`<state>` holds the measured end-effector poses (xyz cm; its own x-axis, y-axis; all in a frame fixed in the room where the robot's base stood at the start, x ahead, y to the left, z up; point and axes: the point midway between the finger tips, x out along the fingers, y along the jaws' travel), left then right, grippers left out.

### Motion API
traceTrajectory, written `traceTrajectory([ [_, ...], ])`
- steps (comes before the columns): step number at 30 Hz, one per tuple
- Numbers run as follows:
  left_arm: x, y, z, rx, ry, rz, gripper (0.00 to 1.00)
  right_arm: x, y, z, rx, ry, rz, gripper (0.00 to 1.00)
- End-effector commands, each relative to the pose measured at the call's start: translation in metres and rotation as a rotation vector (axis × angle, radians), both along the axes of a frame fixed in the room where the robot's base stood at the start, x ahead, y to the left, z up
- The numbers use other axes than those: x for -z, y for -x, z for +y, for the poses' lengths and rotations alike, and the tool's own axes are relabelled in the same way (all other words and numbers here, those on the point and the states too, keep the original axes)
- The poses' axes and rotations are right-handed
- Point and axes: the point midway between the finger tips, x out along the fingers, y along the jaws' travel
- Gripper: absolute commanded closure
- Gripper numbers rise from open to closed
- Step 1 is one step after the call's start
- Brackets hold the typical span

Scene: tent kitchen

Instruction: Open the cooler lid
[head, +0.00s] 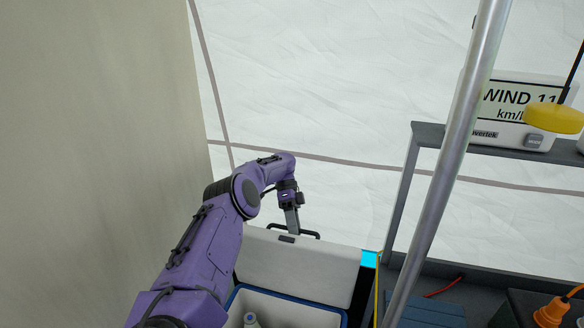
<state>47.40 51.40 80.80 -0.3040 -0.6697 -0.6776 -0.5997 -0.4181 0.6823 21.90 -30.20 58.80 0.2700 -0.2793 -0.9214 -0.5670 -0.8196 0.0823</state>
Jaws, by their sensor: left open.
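The cooler (298,297) stands at the bottom centre, a white box with a blue rim, cut off by the lower picture edge. Its white lid (312,272) is raised and stands up steeply behind the opening. My left arm reaches over the cooler from the left. My left gripper (292,226) is open at the lid's upper edge, next to a dark handle-like bar (310,234). I cannot tell whether its fingers touch the lid. A bottle with a pale cap (251,319) shows inside the cooler. My right gripper is not in view.
A metal pole (445,165) rises right of the cooler. Beyond it is a grey shelf (500,150) with a wind display (515,100). A yellow object (553,118) hangs at upper right. An orange item (551,313) sits at lower right. Tent walls close the left and back.

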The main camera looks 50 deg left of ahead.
Motion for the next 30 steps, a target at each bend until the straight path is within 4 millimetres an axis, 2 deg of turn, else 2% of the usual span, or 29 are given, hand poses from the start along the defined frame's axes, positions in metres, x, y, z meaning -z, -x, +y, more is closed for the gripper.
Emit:
traceTrajectory([
  [4, -0.031, 0.002, 0.001, -0.001, 0.0, 0.0, 0.6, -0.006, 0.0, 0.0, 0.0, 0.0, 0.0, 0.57],
  [17, -0.088, 0.036, -0.036, -0.001, 0.004, -0.004, 0.6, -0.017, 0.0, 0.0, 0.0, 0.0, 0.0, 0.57],
  [30, -0.117, 0.083, -0.088, -0.002, 0.001, -0.003, 0.6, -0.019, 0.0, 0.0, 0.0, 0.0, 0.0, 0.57],
])
